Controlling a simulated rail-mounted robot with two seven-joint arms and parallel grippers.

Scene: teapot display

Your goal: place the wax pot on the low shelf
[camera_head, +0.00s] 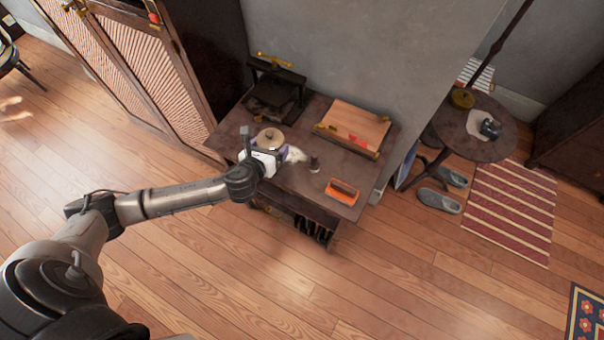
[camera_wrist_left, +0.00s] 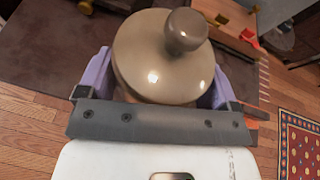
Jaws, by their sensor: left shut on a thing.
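The wax pot, a tan pot with a round lid and knob (camera_head: 270,138), is at my left gripper (camera_head: 277,152) above the dark table. In the left wrist view, the pot's glossy lid (camera_wrist_left: 150,70) fills the space between the two purple fingers of my left gripper (camera_wrist_left: 160,82), which is shut on the pot. The pot's lower body is mostly hidden. A low shelf space (camera_head: 312,230) with dark slatted contents shows under the table's front edge. Its inside is mostly hidden from above. My right gripper is not in view.
The tabletop (camera_head: 300,185) holds a black press (camera_head: 275,85), a wooden board (camera_head: 354,128), a small dark object (camera_head: 314,164) and an orange tray (camera_head: 342,192). A round side table (camera_head: 470,140) and slippers (camera_head: 438,201) are to the right. The floor in front is clear.

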